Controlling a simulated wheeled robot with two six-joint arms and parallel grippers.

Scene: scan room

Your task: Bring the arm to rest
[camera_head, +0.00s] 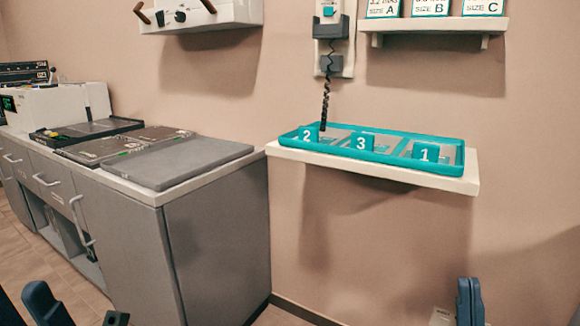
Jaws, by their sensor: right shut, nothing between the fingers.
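My right gripper (470,302) shows at the bottom right edge as a narrow dark blue-grey shape. It is shut and empty, upright in front of the wall and below the wall shelf, touching nothing that I can see. Most of the right arm is cut off by the lower edge. Dark parts of my own body show at the bottom left corner.
A white wall shelf (468,186) holds a teal tray (459,155) with compartments marked 2, 3 and 1. A grey cabinet (215,245) with flat panels on top stands at left. A black coiled cord (326,100) hangs above the tray. Wall below the shelf is clear.

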